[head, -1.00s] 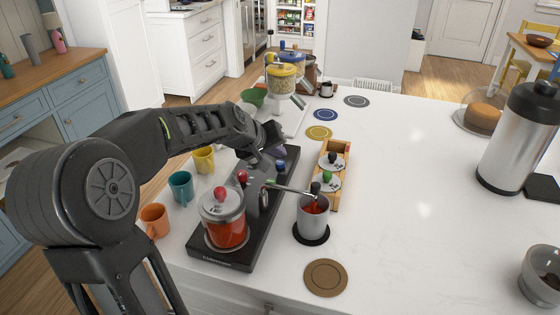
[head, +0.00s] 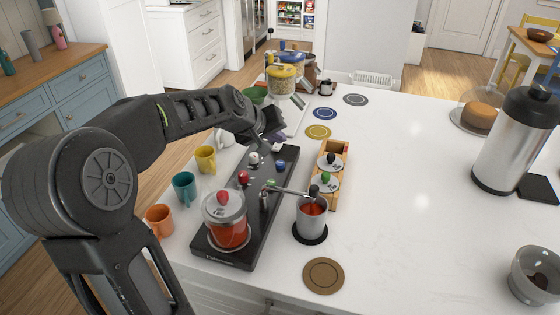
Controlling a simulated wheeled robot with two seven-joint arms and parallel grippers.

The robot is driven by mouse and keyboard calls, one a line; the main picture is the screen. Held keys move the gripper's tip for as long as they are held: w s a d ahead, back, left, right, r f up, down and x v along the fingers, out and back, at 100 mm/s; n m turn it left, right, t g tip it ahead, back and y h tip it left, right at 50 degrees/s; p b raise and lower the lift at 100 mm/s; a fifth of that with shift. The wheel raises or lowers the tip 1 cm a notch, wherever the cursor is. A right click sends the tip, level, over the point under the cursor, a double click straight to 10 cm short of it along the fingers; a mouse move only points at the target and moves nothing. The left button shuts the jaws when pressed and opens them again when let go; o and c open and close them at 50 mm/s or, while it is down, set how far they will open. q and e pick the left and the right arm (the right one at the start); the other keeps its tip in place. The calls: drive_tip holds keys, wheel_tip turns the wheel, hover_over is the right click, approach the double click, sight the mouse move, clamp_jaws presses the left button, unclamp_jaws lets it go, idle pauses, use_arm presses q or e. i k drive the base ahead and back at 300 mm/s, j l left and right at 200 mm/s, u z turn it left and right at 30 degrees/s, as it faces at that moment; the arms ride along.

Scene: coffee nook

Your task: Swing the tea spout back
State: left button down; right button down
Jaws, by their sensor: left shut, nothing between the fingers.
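The tea spout (head: 290,191) is a thin metal arm with a black knob near its end. It reaches right from a post on the black machine base (head: 268,180), and its end is over a grey metal cup (head: 311,222) holding red liquid. A glass pot of red tea (head: 227,230) with a red-knobbed lid sits on the front of the base. My left gripper (head: 273,137) is shut and empty, above the far end of the base and apart from the spout. Its fingertips are small and partly hidden by the wrist. My right gripper is not in view.
Orange (head: 159,220), teal (head: 184,187) and yellow (head: 205,159) mugs stand left of the base. A wooden rack (head: 345,165) stands to its right. A steel dispenser (head: 513,150) is farther right. The counter between rack and dispenser is clear.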

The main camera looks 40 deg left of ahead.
sight(314, 189)
drive_tip(key=k+j, duration=0.45)
drive_tip(key=k, duration=0.15)
drive_tip(key=k+j, duration=0.45)
drive_tip(key=k, duration=0.15)
drive_tip(key=k+j, duration=0.45)
drive_tip(key=k, duration=0.15)
